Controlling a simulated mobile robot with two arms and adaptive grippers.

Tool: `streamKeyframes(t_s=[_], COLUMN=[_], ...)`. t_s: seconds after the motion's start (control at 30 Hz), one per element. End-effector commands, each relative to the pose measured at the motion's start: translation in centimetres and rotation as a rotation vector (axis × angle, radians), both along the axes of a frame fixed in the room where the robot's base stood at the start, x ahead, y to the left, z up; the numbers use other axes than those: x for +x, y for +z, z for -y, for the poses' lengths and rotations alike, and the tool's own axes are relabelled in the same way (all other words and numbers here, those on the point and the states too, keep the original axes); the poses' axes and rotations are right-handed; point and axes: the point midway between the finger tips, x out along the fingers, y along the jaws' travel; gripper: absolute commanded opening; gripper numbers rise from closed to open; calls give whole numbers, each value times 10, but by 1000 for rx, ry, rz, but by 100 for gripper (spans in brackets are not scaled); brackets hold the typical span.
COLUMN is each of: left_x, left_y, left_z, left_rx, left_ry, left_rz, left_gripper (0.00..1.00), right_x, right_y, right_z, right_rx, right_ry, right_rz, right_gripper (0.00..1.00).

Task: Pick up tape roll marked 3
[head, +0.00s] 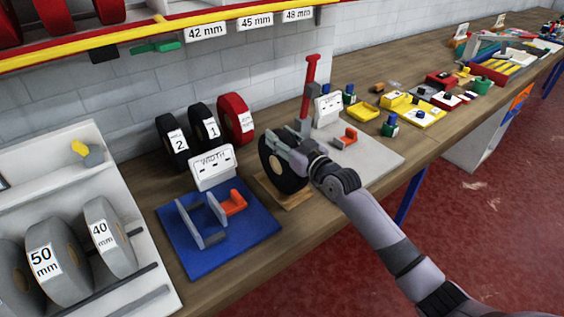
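A black tape roll (269,164) with a tan core stands upright on a small wooden board (291,200). No number can be read on it. My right gripper (285,146) is at the upper right of this roll, with a finger across its near face. The other finger is hidden, so I cannot tell whether it grips. Behind to the left stand a black roll marked 2 (172,141), a black roll marked 1 (204,127) and a red roll (235,118) whose label is unreadable. My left gripper is not in view.
A blue plate (256,223) with a grey bracket and orange piece lies in front. A grey plate (376,160) with a red-handled lever (309,85) is right of the gripper. A white rack (140,262) holds grey rolls at left. Several small parts lie farther along the bench.

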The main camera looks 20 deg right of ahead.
Motion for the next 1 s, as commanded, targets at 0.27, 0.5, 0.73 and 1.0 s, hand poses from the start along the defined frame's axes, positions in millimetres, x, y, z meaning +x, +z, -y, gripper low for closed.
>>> streamKeyframes(t_s=[0.27, 0.5, 0.73, 1.0], left_x=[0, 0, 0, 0], left_y=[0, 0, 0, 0], left_z=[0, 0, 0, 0], left_rx=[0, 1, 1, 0], left_ry=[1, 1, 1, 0], left_rz=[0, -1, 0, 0], left_gripper=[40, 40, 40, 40], right_x=[0, 0, 0, 0], right_y=[0, 0, 0, 3], right_z=[0, 0, 0, 0], right_rx=[0, 0, 0, 1], right_ry=[0, 0, 0, -1], right_rz=[0, 0, 0, 5], right_gripper=[18, 2, 0, 0])
